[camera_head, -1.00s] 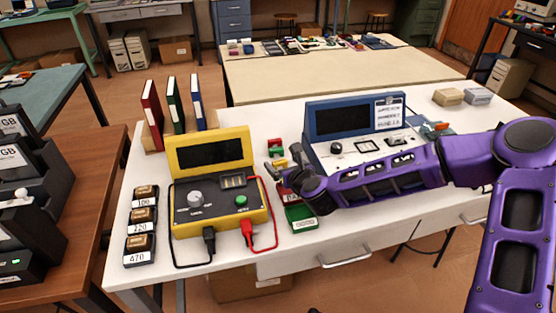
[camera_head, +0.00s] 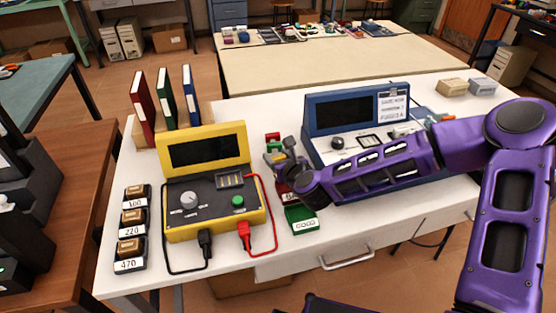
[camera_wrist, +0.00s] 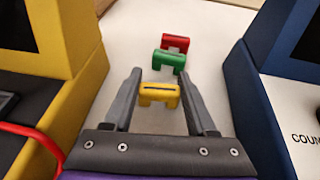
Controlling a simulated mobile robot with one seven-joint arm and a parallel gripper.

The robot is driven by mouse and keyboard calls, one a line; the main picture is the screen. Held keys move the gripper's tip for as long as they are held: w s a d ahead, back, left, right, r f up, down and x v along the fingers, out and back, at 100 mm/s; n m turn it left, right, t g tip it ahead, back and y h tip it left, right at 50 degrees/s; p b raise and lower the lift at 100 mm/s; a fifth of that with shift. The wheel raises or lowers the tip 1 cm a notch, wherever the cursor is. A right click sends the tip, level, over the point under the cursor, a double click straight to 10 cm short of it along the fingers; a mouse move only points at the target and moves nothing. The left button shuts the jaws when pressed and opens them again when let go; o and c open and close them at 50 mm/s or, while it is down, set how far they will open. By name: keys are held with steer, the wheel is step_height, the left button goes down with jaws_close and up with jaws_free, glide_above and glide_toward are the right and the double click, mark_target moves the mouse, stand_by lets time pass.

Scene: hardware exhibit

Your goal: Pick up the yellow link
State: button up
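The yellow link (camera_wrist: 158,94), a small bridge-shaped block with a dark slot along its top, sits on the white table in the wrist view. My gripper (camera_wrist: 159,74) is open, with one finger on each side of the yellow link in that view. I see no clear finger contact, and I cannot tell the height gap. A green link (camera_wrist: 168,61) and a red link (camera_wrist: 175,44) stand in a row behind it. In the head view my gripper (camera_head: 283,152) is over the row and partly hides the yellow link.
A yellow meter box (camera_head: 215,205) with red and black leads stands left of the links. A blue console (camera_head: 355,110) stands close on the right. A green tray (camera_head: 301,225) is in front. Three binders (camera_head: 168,105) stand at the back left.

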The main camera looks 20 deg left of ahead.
steer(key=c, duration=0.8)
steer(key=shift+o, duration=0.2)
steer(key=shift+r, duration=0.1)
